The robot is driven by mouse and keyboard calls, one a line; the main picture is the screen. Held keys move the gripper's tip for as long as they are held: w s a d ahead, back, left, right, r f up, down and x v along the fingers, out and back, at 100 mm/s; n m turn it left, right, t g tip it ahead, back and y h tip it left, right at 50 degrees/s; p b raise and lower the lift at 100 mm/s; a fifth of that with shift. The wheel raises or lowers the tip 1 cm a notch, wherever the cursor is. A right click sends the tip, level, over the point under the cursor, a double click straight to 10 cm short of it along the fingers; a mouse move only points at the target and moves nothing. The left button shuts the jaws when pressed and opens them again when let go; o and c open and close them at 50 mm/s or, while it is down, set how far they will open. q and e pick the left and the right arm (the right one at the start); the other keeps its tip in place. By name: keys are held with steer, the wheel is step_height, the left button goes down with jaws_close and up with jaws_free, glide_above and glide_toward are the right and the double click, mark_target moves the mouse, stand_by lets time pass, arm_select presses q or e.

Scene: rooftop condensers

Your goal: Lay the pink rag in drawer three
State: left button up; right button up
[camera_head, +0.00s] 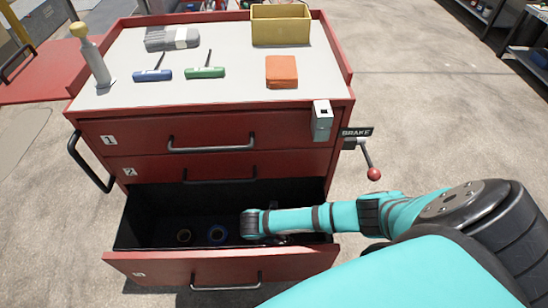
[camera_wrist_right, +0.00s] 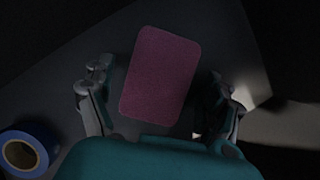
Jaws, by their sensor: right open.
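Drawer three (camera_head: 225,267) is the lowest drawer of the red cart and stands pulled open, with a dark inside. My right arm reaches into its right part, and the right gripper is mostly hidden there in the head view. In the right wrist view the pink rag (camera_wrist_right: 162,75) looks like a flat, rounded rectangle on the dark drawer floor. My right gripper (camera_wrist_right: 160,80) is open, with one finger on each side of the rag and apart from it. The rag is not visible in the head view. My left gripper is not in view.
Drawer two (camera_head: 215,170) above is shut. The cart top holds grey cloth (camera_head: 172,38), an orange block (camera_head: 281,71), two T-handle tools and a yellow bin (camera_head: 281,27).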

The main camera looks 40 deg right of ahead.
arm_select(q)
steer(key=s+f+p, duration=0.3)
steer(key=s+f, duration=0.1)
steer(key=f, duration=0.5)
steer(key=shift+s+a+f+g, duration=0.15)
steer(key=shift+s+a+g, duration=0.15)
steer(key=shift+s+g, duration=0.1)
arm_select(e)
steer(key=v, duration=1.2)
